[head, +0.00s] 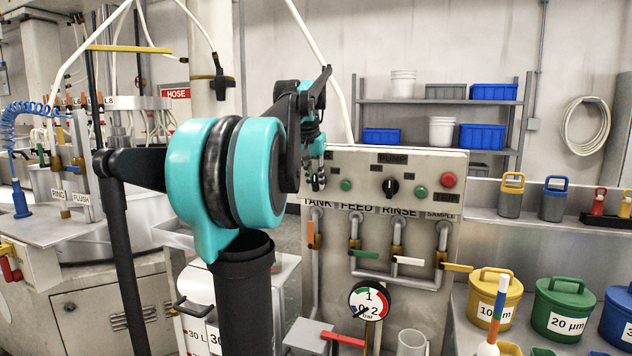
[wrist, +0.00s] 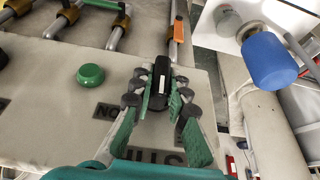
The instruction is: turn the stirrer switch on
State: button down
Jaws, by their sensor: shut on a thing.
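The stirrer switch is a black knob (wrist: 160,84) with a white line, on the pale control panel (wrist: 60,110). In the wrist view its line runs roughly up and down the picture, not toward the ON plate (wrist: 108,111) on its left. A partly hidden plate below it shows the letters STI. My gripper (wrist: 160,92) is shut on the knob, with a finger on either side. In the head view my gripper (head: 317,181) is at the panel's upper left and hides the knob.
A green button (wrist: 90,75) is beside the knob; the pump switch (head: 390,187) and a red button (head: 448,180) are farther right. Valve levers, including an orange one (head: 311,234), and a pressure gauge (head: 369,301) are below. Lidded pots (head: 495,300) stand at right.

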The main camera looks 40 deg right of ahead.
jog(key=shift+s+t, duration=0.1)
jog(key=shift+t, duration=0.2)
jog(key=t+y, duration=0.1)
jog(key=t, duration=0.1)
jog(key=m+t+y, duration=0.1)
jog(key=t, duration=0.1)
jog(key=shift+s+d+t, duration=0.2)
jog(key=shift+t, duration=0.1)
jog(key=t+y, duration=0.1)
jog(key=t, duration=0.1)
jog(key=m+t+y, duration=0.1)
jog(key=t, duration=0.2)
jog(key=shift+f+m, duration=0.2)
jog(key=shift+m, duration=0.1)
dwell(0.4)
jog(key=c, duration=1.5)
grip_release()
jog(key=v, duration=1.2)
jog(key=shift+s+d+f, duration=0.15)
jog(key=shift+f, duration=0.05)
